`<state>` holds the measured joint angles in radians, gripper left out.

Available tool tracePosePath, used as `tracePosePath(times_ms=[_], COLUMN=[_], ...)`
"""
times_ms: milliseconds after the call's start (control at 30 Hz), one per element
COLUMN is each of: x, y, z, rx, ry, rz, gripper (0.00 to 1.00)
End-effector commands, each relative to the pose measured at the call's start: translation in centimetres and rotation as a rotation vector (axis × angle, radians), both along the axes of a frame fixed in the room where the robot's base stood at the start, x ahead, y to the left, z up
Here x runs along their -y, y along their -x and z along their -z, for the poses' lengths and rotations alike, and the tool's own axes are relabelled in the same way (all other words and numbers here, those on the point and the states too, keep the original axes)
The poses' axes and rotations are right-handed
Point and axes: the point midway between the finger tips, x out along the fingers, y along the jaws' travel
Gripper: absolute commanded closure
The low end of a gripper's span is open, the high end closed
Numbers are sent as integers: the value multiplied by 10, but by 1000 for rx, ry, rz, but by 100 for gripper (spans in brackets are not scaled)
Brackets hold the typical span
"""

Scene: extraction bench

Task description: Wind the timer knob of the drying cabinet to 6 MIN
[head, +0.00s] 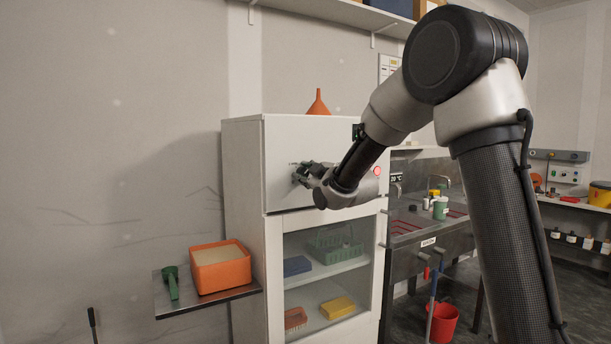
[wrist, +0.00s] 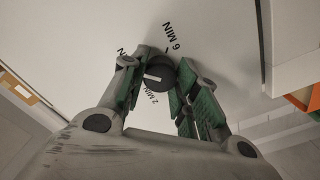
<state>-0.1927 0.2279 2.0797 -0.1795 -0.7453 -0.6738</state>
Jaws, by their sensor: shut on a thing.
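The drying cabinet (head: 245,170) is white, with a glazed lower door and a plain upper panel. My gripper (head: 302,174) is at that upper panel and hides the knob in the head view. In the wrist view the dark round timer knob (wrist: 161,72) sits between the green-padded fingers of my gripper (wrist: 160,78), which is shut on it. The knob's white pointer line points left, towards the left finger. The 6 MIN label (wrist: 174,37) is above the knob, 2 MIN (wrist: 157,98) below it. Another label at left is partly hidden by the finger.
An orange funnel (head: 318,104) stands on the cabinet. A red light (head: 377,170) is on the panel's right. A sink bench (head: 437,239) stands at right.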

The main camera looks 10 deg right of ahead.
Motion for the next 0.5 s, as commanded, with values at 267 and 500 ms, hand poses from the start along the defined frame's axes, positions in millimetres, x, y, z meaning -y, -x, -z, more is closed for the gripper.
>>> tracePosePath(times_ms=[267, 500], x=[0, 0], y=[0, 0], z=[1, 1], rx=[-164, -306], ry=[-498, -935], rz=[1, 0], gripper=[94, 94])
